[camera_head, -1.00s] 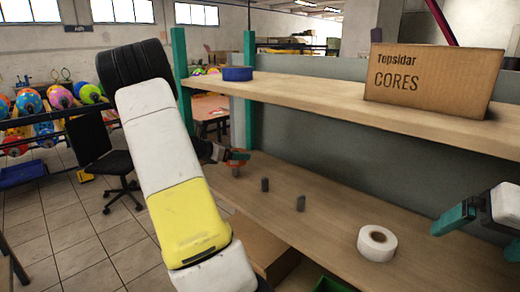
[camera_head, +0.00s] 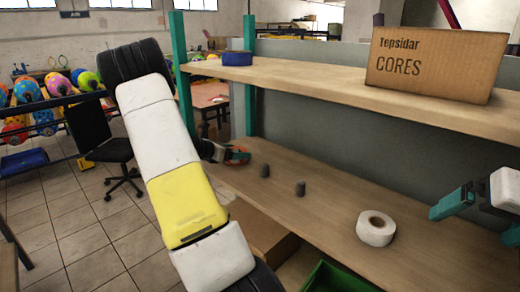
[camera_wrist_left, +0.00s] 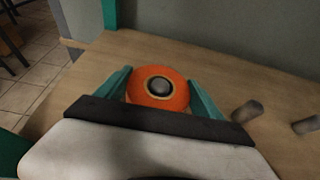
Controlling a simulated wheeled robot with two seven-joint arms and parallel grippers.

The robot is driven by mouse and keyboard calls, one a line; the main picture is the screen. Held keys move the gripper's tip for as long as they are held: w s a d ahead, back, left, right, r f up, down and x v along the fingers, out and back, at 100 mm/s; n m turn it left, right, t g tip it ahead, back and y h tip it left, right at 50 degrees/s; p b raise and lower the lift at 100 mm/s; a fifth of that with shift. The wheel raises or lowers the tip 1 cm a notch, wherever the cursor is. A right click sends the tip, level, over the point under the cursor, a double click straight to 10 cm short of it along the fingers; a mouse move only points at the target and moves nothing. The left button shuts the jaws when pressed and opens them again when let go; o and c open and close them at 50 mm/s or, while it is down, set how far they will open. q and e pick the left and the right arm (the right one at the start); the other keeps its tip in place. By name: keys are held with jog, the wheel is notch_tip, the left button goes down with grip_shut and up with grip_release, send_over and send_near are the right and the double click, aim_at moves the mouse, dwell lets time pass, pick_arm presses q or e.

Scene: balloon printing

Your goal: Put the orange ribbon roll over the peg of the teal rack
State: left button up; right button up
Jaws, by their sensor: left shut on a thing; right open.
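The orange ribbon roll (camera_wrist_left: 158,102) is between the teal fingers of my left gripper (camera_wrist_left: 160,80), which is shut on its sides. A grey peg's round top (camera_wrist_left: 160,87) shows inside the roll's hole; the roll is around this peg. In the head view the roll (camera_head: 238,158) is low over the lower shelf, with the peg's shaft hidden. Whether the roll touches the board is unclear. The teal rack (camera_head: 251,105) has teal posts and wooden shelves. My right gripper (camera_head: 437,212) is open and empty at the right, above the lower shelf.
Two bare grey pegs (camera_head: 264,170) (camera_head: 300,188) stand to the right of the roll. A white roll (camera_head: 376,228) lies further right on the lower shelf.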

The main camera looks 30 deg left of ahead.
pick_arm(q)
jog(key=o, duration=1.6)
jog(key=v, duration=0.7)
jog(key=shift+s+r, duration=0.1)
jog(key=shift+s, duration=0.25)
